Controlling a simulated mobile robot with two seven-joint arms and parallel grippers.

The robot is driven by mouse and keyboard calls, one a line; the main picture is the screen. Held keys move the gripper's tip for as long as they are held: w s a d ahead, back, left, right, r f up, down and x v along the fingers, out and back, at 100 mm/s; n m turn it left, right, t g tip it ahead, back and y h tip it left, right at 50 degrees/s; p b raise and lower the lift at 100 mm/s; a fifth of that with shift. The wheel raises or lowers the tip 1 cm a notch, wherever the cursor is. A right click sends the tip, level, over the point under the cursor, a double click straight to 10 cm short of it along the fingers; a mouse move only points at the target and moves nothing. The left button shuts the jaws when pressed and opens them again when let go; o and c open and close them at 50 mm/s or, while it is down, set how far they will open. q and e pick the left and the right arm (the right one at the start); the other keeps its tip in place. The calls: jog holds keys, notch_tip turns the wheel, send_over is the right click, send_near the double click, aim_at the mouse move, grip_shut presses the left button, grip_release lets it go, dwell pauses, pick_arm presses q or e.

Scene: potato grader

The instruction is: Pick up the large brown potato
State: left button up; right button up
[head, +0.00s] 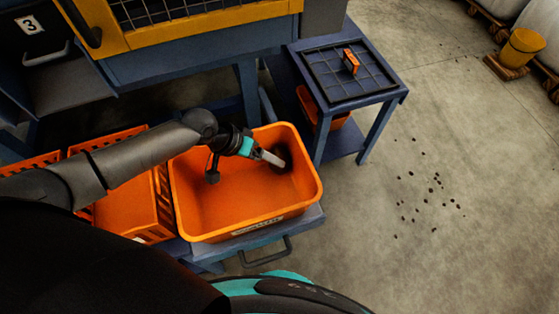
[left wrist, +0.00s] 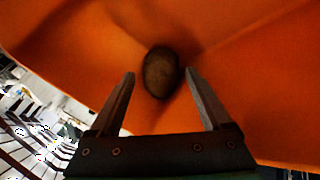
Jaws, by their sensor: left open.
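A large brown oval potato (left wrist: 160,72) lies in an orange bin (left wrist: 240,60), close to a corner in the left wrist view. In the head view it shows as a dark shape (head: 286,153) at the right end of the orange bin (head: 222,205), partly hidden by my gripper. My left gripper (head: 280,163) reaches down into the bin. In the left wrist view its two fingers (left wrist: 160,74) are apart, with the potato between and just beyond their tips. I cannot tell whether a finger touches it. My right gripper is not in view.
An orange slatted crate (head: 122,208) stands left of the bin. A blue table with a grid top (head: 335,85) and a small orange object (head: 350,62) stands behind right. A blue and yellow machine (head: 200,45) is behind. Dark bits lie on the open floor at right.

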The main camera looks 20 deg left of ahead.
pick_arm(q)
jog(key=b+x, duration=0.1)
jog(key=x, duration=0.4)
jog(key=shift+f+b, duration=0.1)
jog(key=shift+b, duration=0.3)
